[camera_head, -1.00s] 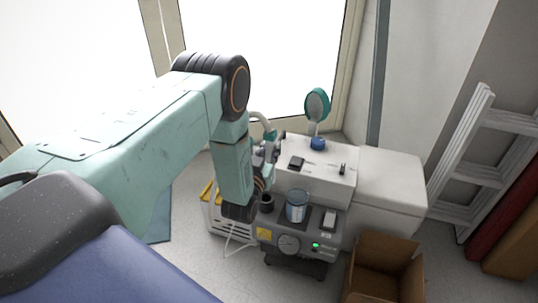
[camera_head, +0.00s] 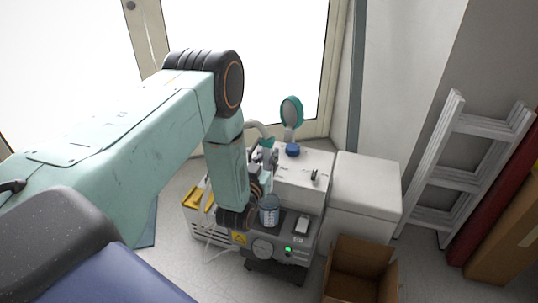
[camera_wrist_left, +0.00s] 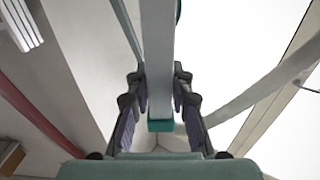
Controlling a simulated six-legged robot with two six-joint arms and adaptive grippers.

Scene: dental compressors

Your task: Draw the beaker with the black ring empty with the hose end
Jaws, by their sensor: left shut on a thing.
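A clear beaker (camera_head: 269,214) with bluish contents stands upright on the grey compressor unit (camera_head: 262,247). At this size I cannot tell a black ring on it. My left gripper (camera_head: 268,157) is behind and above the beaker, partly hidden by my own wrist. It is shut on the hose end (camera_head: 271,140), a pale piece with a teal part. In the left wrist view the hose end (camera_wrist_left: 159,70) runs between the two dark fingers, with a teal tip (camera_wrist_left: 160,126). The hose end is apart from the beaker. My right gripper is not in view.
An open cardboard box (camera_head: 360,270) is in front at the right. A white ladder (camera_head: 470,150) leans at the far right. A yellow-topped crate (camera_head: 195,200) is left.

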